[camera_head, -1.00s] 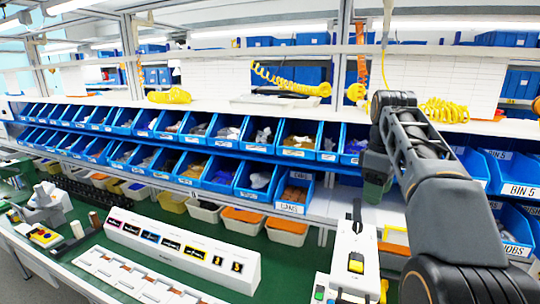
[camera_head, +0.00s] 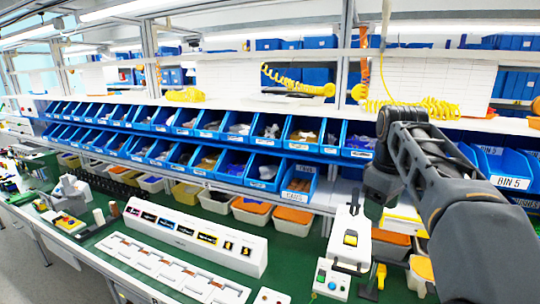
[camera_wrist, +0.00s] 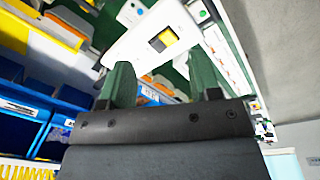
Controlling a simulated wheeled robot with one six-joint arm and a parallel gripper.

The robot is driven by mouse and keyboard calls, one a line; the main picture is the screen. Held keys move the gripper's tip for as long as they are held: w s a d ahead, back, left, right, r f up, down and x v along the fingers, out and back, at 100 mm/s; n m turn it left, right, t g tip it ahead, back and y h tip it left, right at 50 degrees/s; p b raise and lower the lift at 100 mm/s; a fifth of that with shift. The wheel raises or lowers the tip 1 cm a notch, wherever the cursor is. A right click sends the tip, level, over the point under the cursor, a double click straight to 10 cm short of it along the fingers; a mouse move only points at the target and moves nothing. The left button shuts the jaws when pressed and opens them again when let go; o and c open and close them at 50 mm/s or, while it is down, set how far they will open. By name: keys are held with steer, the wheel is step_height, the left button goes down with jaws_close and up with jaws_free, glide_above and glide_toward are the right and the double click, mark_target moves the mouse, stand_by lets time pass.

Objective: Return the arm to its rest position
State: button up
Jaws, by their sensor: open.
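My gripper (camera_wrist: 162,78) shows in the wrist view as two green fingers spread apart with nothing held between them. In the head view, my dark arm reaches in from the right and its wrist hangs above the bench; the fingers are mostly hidden there. A white switch box (camera_head: 345,255) with a yellow and black rotary switch (camera_head: 350,238) stands on the green bench, below and left of my wrist. The wrist view shows the box (camera_wrist: 150,28) and its switch (camera_wrist: 163,39) beyond the fingertips, with no clear contact.
Two rows of blue bins (camera_head: 264,170) fill the rack behind the bench. A long white panel with coloured displays (camera_head: 190,238) lies left of the switch box. A small button box (camera_head: 331,279) stands in front. Yellow coiled hoses (camera_head: 297,83) hang above the upper shelf.

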steer(key=s+a+f+m+t+b, duration=0.2)
steer(key=s+f, duration=0.4)
steer(key=f, duration=0.5)
steer(key=s+a+f+m+t+b, duration=0.1)
steer(key=s+a+f+m, duration=0.4)
steer(key=f, duration=0.6)
steer(key=shift+s+f+t+b, duration=0.4)
steer(key=shift+s+b, duration=0.3)
steer(key=shift+s, duration=0.1)
steer(key=shift+a, duration=0.1)
